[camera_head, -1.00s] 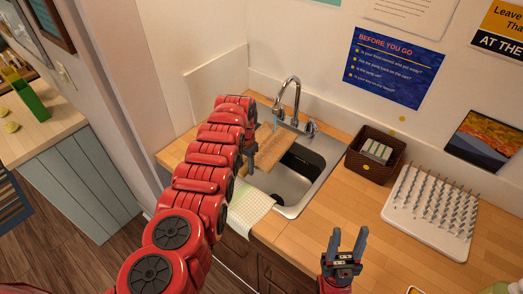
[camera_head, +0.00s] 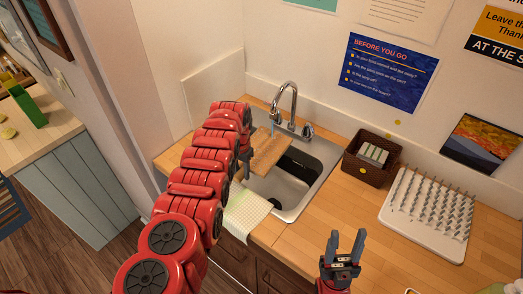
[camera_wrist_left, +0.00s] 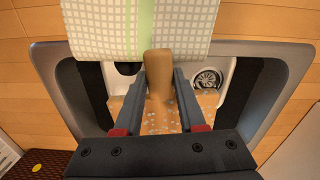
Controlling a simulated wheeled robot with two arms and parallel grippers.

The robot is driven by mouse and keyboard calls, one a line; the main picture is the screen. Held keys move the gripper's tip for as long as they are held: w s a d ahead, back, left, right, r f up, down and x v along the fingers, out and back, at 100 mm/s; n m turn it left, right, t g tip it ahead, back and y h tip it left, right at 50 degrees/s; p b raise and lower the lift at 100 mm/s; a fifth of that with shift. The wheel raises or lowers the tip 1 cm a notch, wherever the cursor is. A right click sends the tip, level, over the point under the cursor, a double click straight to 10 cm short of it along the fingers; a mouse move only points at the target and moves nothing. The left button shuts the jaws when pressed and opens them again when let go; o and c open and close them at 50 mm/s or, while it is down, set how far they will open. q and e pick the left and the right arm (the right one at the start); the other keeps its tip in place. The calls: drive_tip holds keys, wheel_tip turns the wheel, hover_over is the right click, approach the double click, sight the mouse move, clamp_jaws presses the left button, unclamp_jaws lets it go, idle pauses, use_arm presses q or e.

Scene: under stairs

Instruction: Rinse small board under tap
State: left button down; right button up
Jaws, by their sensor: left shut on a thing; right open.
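The small wooden board (camera_head: 268,150) is held over the sink basin, under the spout of the metal tap (camera_head: 290,100). A thin bluish stream of water (camera_head: 273,130) shows between spout and board. My left gripper (camera_head: 246,163) is shut on the board's handle (camera_wrist_left: 162,72). In the left wrist view the handle is between the fingers (camera_wrist_left: 163,92), and pale droplets dot the board's face (camera_wrist_left: 160,120). My right gripper (camera_head: 344,245) is open and empty, near the counter's front edge.
A checked cloth (camera_head: 246,212) lies at the front left of the steel sink (camera_head: 298,198). A brown basket (camera_head: 366,168) and a white pegged rack (camera_head: 425,215) stand on the right.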

use_arm(q)
drive_tip(key=shift+r, duration=0.1)
drive_tip(key=shift+s+r+p, duration=0.15)
drive_tip(key=shift+s+p, duration=0.15)
drive_tip(key=shift+p, duration=0.5)
drive_tip(key=shift+s+p, duration=0.45)
drive_tip(key=shift+p, duration=0.25)
drive_tip(key=shift+s+d+p, duration=0.3)
drive_tip(key=shift+s+p, duration=0.4)
drive_tip(key=shift+p, duration=0.05)
drive_tip(key=s+p, duration=0.2)
drive_tip(key=shift+p, duration=0.4)
drive_tip(key=shift+s, duration=0.45)
drive_tip(key=shift+s+d+f, duration=0.1)
drive_tip(key=shift+s, duration=0.45)
drive_tip(key=shift+s+d+f, duration=0.1)
drive_tip(key=shift+s, duration=0.45)
